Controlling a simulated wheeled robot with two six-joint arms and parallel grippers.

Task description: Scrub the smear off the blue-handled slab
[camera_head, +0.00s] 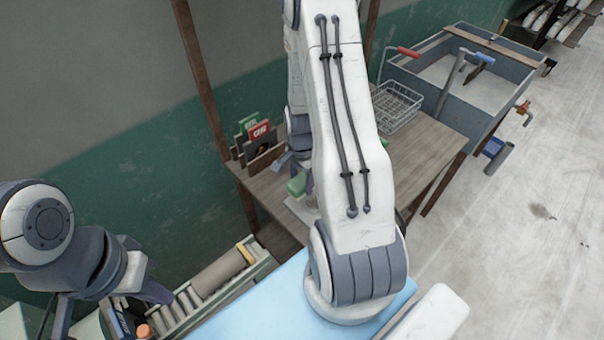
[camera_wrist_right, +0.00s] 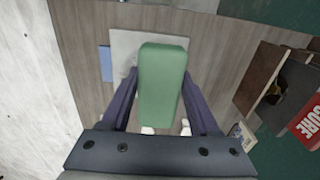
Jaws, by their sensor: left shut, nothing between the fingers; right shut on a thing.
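My right gripper (camera_wrist_right: 160,78) is shut on a green block (camera_wrist_right: 164,92), which looks like a scrubbing sponge. A pale grey slab (camera_wrist_right: 122,44) lies on the wooden table beneath it, with a blue handle (camera_wrist_right: 105,63) on its left side in the right wrist view. The block covers much of the slab, and I see no smear on the part that shows. I cannot tell whether block and slab touch. In the head view the green block (camera_head: 297,185) shows beside my right arm, which hides most of the slab. My left gripper (camera_head: 150,288) is at the lower left, away from the table.
A wooden holder (camera_head: 264,158) with red and green cards stands at the table's back left. A wire basket (camera_head: 396,107) sits at the table's far end. A grey tub (camera_head: 494,62) stands beyond. A slatted rack (camera_head: 195,296) is at lower left, near my left gripper.

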